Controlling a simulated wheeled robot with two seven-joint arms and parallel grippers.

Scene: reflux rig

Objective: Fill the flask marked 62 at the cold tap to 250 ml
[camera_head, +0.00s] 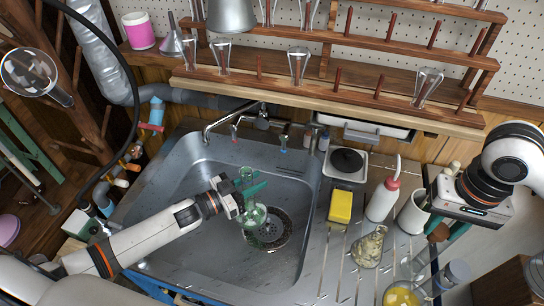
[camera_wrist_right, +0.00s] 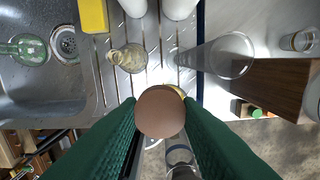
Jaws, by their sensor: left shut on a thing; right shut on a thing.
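My left gripper (camera_head: 246,190) is shut on the neck of a clear, green-tinted flask (camera_head: 254,215) and holds it upright over the sink, near the drain. The flask also shows in the right wrist view (camera_wrist_right: 30,50); no number or water level is legible. The tap (camera_head: 262,122) stands at the sink's back edge, with a red mark (camera_head: 234,135) at left and a blue mark (camera_head: 283,143) at right. My right gripper (camera_head: 446,234) is shut on a brown, round-topped stopper (camera_wrist_right: 160,112), over the right side of the drainboard.
The drainboard holds another flask (camera_head: 370,247), a yellow sponge (camera_head: 341,206), a wash bottle (camera_head: 384,198) and a white cup (camera_head: 412,213). A vessel with yellow contents (camera_head: 400,297) stands at the front right. A wooden rack (camera_head: 340,90) with glassware hangs behind. The sink's left is clear.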

